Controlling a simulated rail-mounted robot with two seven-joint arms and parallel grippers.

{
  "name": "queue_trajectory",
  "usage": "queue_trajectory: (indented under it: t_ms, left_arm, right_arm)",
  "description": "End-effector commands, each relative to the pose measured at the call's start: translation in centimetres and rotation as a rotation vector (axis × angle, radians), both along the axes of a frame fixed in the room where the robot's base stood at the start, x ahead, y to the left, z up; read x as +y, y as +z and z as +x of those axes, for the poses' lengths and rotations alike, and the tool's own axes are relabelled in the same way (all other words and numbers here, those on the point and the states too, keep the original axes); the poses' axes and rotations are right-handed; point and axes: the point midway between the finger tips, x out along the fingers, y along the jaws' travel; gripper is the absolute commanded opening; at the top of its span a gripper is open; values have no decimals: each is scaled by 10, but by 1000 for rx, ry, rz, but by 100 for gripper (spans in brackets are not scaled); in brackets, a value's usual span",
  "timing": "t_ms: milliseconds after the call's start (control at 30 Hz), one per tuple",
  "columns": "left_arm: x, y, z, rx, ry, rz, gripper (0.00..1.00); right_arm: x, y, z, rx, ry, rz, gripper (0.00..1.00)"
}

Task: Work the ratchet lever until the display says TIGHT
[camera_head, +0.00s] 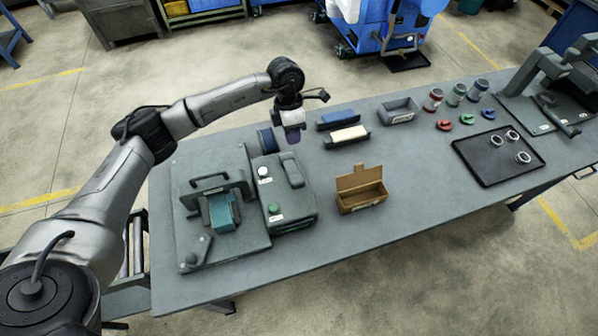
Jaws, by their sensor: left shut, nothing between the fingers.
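A grey fixture (222,244) stands at the left end of the bench, with an arched handle and a teal block (222,212) in it. A short lever (197,252) with a dark knob sits at its front left corner; I cannot tell if it is the ratchet lever. A control box (297,206) with a white and a green button stands to its right. No readable display shows. My left gripper (292,138) is shut and empty, pointing down above the back of the box, apart from the lever. My right gripper is out of view.
An open brown box (361,196), blue and cream blocks (346,136), a grey bin (399,111), and a black tray (487,178) with rings lie to the right. Coloured cups (456,94) stand behind the tray. Another grey machine (545,100) is at far right. The bench's front middle is clear.

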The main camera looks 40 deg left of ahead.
Motion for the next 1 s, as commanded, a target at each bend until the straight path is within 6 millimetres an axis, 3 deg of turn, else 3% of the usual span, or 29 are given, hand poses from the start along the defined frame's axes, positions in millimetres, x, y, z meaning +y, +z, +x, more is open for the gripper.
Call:
queue_trajectory:
  t_ms: [233,700,1000]
  left_arm:
    - [-4,-14,-2,3,-1,-1,0]
    - [-24,-95,-15,4,0,-1,0]
    - [-31,-127,-19,2,1,0,0]
  right_arm:
    - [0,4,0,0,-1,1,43]
    - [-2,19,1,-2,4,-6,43]
    - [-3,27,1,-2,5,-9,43]
